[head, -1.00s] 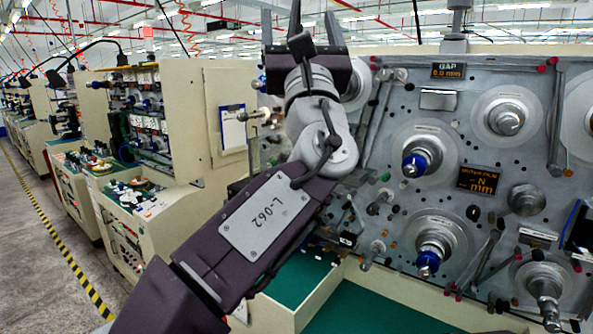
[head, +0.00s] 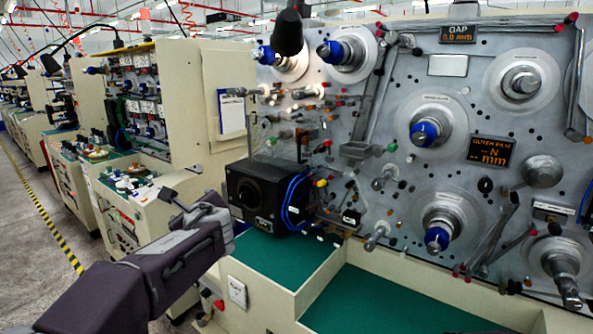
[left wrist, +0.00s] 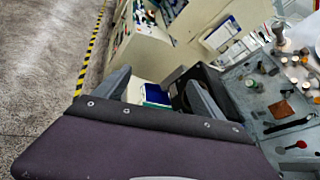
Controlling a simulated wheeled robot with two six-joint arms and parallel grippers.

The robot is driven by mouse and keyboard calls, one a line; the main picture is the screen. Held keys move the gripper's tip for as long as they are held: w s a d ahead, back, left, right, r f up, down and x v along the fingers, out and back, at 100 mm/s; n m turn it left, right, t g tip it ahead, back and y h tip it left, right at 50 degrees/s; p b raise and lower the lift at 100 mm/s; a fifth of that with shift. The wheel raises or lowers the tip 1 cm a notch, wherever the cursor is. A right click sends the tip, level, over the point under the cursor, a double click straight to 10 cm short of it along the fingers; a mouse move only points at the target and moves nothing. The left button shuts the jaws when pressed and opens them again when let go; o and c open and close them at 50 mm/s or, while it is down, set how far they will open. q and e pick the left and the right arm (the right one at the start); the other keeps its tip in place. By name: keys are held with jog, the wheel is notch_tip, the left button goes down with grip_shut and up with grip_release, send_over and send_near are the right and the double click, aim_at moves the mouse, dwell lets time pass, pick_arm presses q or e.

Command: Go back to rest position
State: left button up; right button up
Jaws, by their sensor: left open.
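My left arm (head: 165,265) comes in from the lower left of the head view, low in front of the cream cabinets. Beyond the fingers are cream machine sides and a dark box. My right gripper is in neither view.
The grey winding panel (head: 465,130) with blue-tipped spindles (head: 425,133) fills the right side. A black box (head: 262,195) stands on the green-topped ledge (head: 265,255). Cream machines (head: 150,200) line the left. Grey floor (head: 40,230) with a yellow-black stripe is clear.

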pick_arm(q)
jog(key=s+f+n+g+h+b, duration=0.1)
jog(key=s+f+n+g, duration=0.25)
jog(key=s+f, duration=0.4)
jog(key=s+f+n+g+h, duration=0.15)
jog(key=s+f+n, duration=0.25)
jog(key=f, duration=0.7)
jog(key=s+f+n+g+h+b, duration=0.1)
jog(key=s+f+n+g, duration=0.25)
jog(key=s+f, duration=0.4)
jog(key=s+d+f+n+g+h, duration=0.3)
jog(key=s+d+f+n, duration=0.3)
jog(key=s+f+n, duration=0.4)
jog(key=n+h, duration=0.1)
jog(key=n, duration=0.3)
jog(key=shift+d, duration=0.4)
